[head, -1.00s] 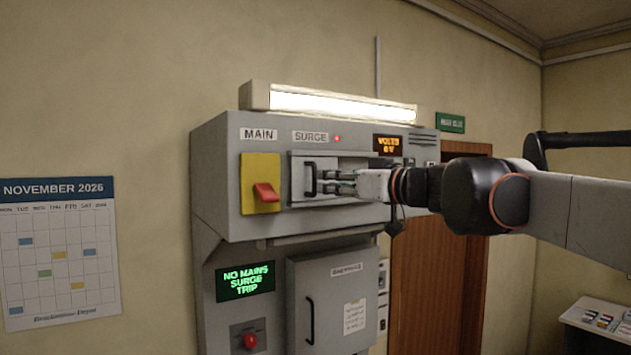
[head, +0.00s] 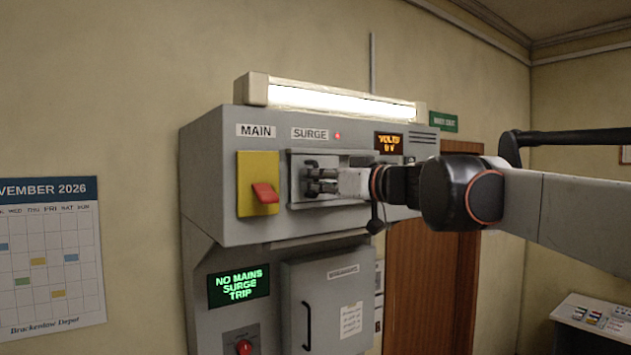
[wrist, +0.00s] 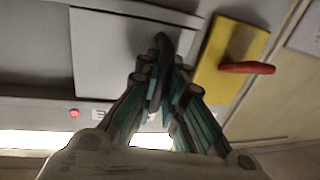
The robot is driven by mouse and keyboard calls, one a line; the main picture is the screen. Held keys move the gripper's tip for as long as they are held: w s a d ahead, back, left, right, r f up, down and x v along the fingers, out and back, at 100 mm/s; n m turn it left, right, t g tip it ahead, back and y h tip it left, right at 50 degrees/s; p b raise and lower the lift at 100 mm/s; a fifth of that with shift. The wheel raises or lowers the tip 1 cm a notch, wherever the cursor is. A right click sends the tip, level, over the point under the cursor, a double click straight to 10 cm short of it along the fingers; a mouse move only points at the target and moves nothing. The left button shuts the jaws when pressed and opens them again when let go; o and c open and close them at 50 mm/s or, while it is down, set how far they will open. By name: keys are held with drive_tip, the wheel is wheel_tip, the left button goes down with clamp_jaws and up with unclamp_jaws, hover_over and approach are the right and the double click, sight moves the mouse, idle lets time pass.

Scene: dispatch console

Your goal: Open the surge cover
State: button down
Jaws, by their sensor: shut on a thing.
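The surge cover (head: 341,161) is a grey panel under the SURGE label on the upper box of the console. It looks shut, lying flat against the box. Its dark upright handle (head: 308,166) is near its left edge and is partly hidden by my fingers. My gripper (head: 311,181) reaches in from the right and is shut on this handle. In the wrist view the cover (wrist: 105,55) fills the upper middle, and the dark handle (wrist: 184,43) runs between my fingertips (wrist: 165,82).
A yellow plate with a red MAIN switch (head: 264,193) sits just left of the cover. A lamp (head: 340,100) is mounted above. A lower cabinet door with a handle (head: 306,325) and a green-lettered display (head: 238,286) are below. A wooden door (head: 430,270) stands behind at the right.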

drive_tip(key=w+d, duration=0.5)
drive_tip(key=d, duration=0.3)
drive_tip(key=shift+w+d, duration=0.15)
drive_tip(key=shift+w, duration=0.15)
drive_tip(key=c, duration=1.9)
unclamp_jaws()
drive_tip(key=shift+c, duration=0.2)
drive_tip(key=shift+d, duration=0.1)
drive_tip(key=v, duration=1.2)
